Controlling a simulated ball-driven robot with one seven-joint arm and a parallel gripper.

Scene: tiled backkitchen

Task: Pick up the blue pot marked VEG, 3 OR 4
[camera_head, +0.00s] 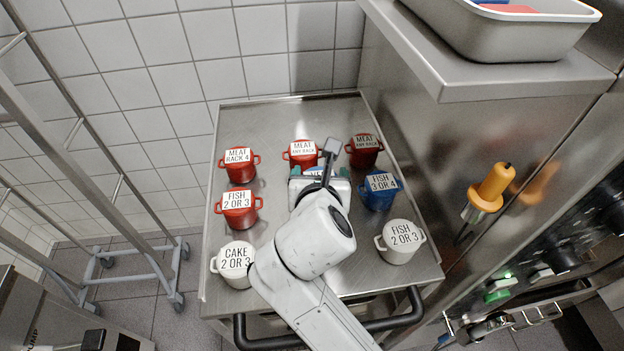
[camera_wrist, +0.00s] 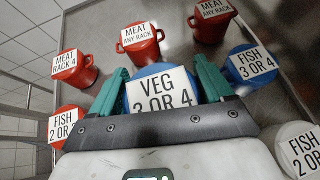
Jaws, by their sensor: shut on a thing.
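The blue pot marked VEG, 3 OR 4 (camera_wrist: 160,87) is in the middle of the wrist view, between the two teal fingers of my gripper (camera_wrist: 160,92). My gripper is shut on it. In the head view my arm and gripper (camera_head: 320,180) cover most of this pot; only part of its white label shows behind the wrist. I cannot tell whether the pot is off the surface. A second blue pot, marked FISH, 3 OR 4 (camera_head: 378,190), stands just right of my gripper.
Red pots marked MEAT (camera_head: 239,166), (camera_head: 302,155), (camera_head: 365,151) and FISH (camera_head: 239,208) stand around on the steel trolley top (camera_head: 260,120). White pots marked CAKE (camera_head: 235,263) and FISH (camera_head: 401,241) are nearer. A steel cabinet (camera_head: 420,150) rises at right; a rack stands left.

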